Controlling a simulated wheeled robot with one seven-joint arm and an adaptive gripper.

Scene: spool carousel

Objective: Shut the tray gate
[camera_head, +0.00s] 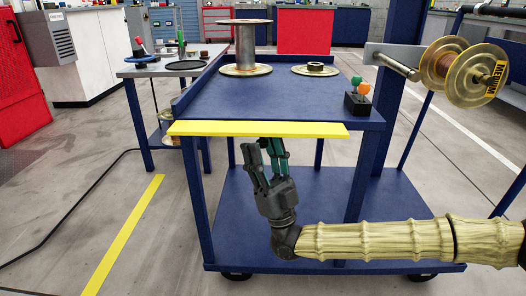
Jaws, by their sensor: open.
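The tray gate is a long yellow strip (215,128) along the front edge of the blue tray top (280,107) of a cart. It lies low along that edge and appears to stick out towards me, not standing up above the tray top; its exact angle is hard to tell. My gripper (263,150) is below the gate, near its middle, with its fingers pointing up and apart. The fingertips are close to the gate's underside; I cannot tell whether they touch it. The gripper looks empty.
A tall spool (246,46), a flat disc (315,70) and a black block with green and orange knobs (357,103) stand on the tray top. A gold spool (465,75) hangs on a post at right. A grey side table (150,72) stands at left.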

